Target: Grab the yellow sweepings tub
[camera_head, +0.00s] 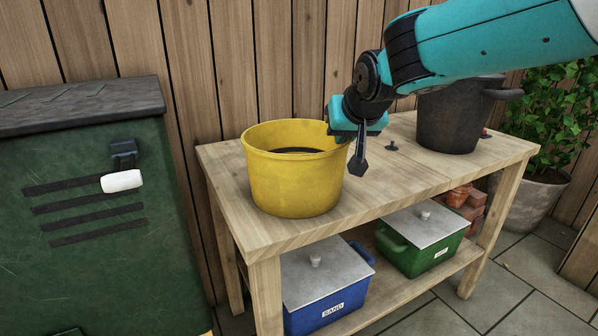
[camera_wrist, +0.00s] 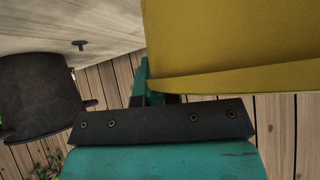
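The yellow sweepings tub (camera_head: 296,188) stands upright on the near left part of the wooden bench, with dark contents low inside. My gripper (camera_head: 358,150) is at the tub's right rim, with a dark finger hanging down just outside the wall. The other finger is not clear there. In the wrist view the tub's yellow wall (camera_wrist: 235,45) fills the upper right, and a teal finger of my gripper (camera_wrist: 142,80) shows beside its edge. Any second finger is hidden, so I cannot tell whether the fingers touch or clasp the tub.
A dark pot (camera_head: 448,118) stands on the bench (camera_head: 408,183) at the right, with a small dark knob (camera_head: 391,146) between. A blue lidded box (camera_head: 318,305) and a green one (camera_head: 408,257) sit on the lower shelf. A green cabinet (camera_head: 90,230) stands at left.

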